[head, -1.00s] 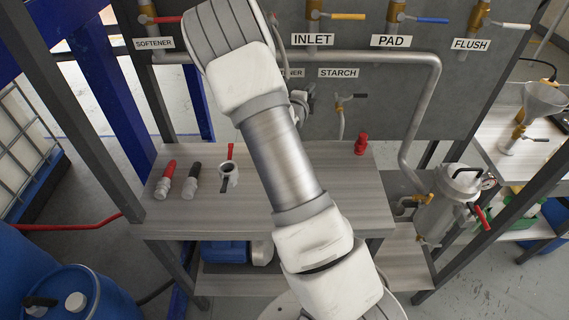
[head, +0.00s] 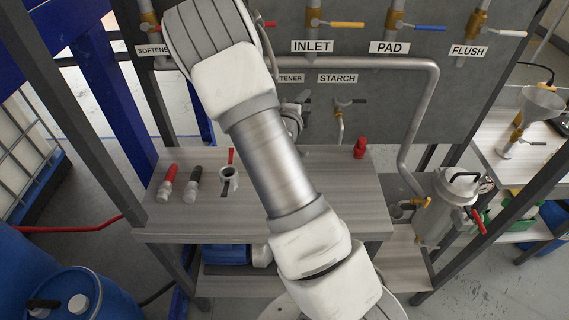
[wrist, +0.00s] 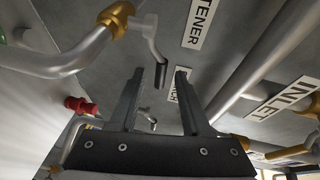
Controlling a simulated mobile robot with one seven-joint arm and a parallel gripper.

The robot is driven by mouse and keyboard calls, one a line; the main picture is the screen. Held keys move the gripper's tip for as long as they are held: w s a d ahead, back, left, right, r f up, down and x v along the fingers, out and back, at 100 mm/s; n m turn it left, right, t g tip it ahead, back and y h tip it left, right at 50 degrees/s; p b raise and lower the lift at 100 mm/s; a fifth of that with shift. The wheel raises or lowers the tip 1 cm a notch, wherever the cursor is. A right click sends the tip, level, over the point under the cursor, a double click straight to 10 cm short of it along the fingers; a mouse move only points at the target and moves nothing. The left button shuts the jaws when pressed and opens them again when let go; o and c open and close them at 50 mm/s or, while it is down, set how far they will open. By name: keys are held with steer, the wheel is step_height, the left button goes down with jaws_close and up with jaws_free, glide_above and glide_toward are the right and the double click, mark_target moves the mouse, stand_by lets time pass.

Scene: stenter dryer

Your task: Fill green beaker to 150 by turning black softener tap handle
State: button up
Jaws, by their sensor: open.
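In the wrist view, a tap with a brass collar and a grey lever ending in a black handle (wrist: 160,75) is beside a sign reading "TENER". My gripper (wrist: 160,85) is open, and the black handle appears between its fingertips; I cannot tell whether they touch it. In the head view, my arm partly hides the cut-off "TENER" sign (head: 291,78) and the tap there. I cannot make out the green beaker; a pale green sliver (wrist: 3,35) shows at the left edge of the wrist view.
The STARCH tap (head: 345,102) is right of the partly hidden tap, under a long grey pipe (head: 360,64). The bench (head: 190,218) holds red and black pieces on its left and a red-capped piece (head: 360,148) at the back. A metal canister (head: 450,205) stands right.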

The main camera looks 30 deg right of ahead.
steer(key=p+v, duration=0.4)
steer(key=v, duration=0.8)
steer(key=shift+s+a+r, duration=0.2)
steer(key=shift+s, duration=0.05)
steer(key=shift+a+p, duration=0.15)
steer(key=shift+p, duration=0.15)
